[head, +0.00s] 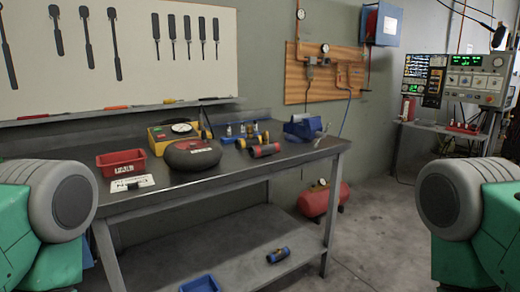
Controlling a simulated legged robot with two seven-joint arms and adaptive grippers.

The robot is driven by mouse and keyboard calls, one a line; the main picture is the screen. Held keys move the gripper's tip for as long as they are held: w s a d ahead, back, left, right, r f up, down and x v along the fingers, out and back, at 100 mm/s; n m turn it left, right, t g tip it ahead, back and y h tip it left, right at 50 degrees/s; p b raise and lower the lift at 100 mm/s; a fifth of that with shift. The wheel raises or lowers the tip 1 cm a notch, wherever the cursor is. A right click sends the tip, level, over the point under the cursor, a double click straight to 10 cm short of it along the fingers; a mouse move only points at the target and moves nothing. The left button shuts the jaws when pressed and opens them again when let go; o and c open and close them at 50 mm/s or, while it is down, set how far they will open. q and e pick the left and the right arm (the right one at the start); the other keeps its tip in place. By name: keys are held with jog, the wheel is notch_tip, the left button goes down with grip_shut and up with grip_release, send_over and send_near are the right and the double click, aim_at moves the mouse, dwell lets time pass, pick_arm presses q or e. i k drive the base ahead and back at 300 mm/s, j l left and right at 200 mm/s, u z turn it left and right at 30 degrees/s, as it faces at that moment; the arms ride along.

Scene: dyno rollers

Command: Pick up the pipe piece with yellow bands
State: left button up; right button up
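A dark pipe piece with yellow bands (253,140) lies on the metal workbench (210,182), right of the round black object. Yellow shows near both of its ends. A similar pipe piece with red bands (264,151) lies just in front of it and hides part of it. Neither gripper is in view; only green and grey parts of my arms show at the left and right edges.
A red bin (121,163), a black round object (192,154), a yellow box (172,134) and a blue vise (302,127) stand on the bench. A blue-banded pipe piece (278,255) and a blue bin (200,284) are on the lower shelf. The floor at right is partly clear.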

aim_at(239, 144)
jog(key=i+z, duration=0.45)
jog(key=i, duration=0.4)
jog(key=j, duration=0.05)
